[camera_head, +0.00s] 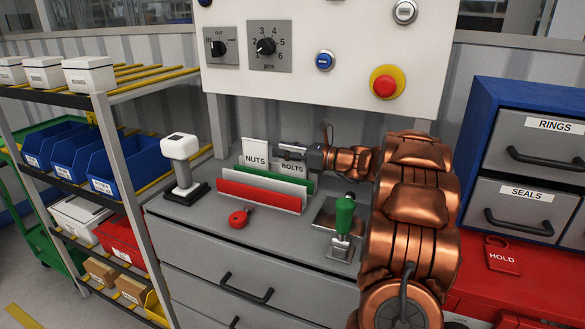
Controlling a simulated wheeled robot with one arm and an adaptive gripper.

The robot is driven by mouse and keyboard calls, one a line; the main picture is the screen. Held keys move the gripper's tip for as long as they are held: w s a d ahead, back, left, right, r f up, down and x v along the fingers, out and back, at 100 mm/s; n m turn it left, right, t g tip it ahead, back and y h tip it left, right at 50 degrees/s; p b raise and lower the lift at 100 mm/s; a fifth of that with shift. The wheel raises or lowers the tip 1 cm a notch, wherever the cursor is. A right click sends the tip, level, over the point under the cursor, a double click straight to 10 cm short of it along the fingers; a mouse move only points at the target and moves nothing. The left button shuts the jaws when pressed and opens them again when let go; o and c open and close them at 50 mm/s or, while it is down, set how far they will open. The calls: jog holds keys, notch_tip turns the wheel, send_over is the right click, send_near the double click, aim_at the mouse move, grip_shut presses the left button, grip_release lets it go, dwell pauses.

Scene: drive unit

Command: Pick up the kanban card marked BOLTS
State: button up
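The white BOLTS card (292,169) stands in a card rack (258,195) on the grey workbench, to the right of the white NUTS card (255,155). The NUTS card stands taller; the lower part of the BOLTS card is behind the rack's panels. My gripper (284,150) reaches in from the right, with its fingers at the top edge of the BOLTS card in the picture. The fingers are small and dark here. I cannot tell whether they touch the card or are shut on it.
A green-handled lever (343,218) stands on the bench below my arm. A red tag (239,218) lies in front of the rack. A white-topped scanner-like device (181,160) stands left. A control panel (325,45) with knobs and buttons rises behind. Drawers (527,150) stand right.

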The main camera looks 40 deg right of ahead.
jog(key=shift+c, duration=0.2)
grip_shut()
dwell(0.5)
notch_tip(320, 180, up, 12)
jog(key=p, duration=0.1)
jog(key=s+a, duration=0.4)
jog(key=a, duration=0.3)
jog(key=s+a+b, duration=0.1)
jog(key=s+a, duration=0.4)
jog(key=a, duration=0.3)
jog(key=shift+a, duration=0.3)
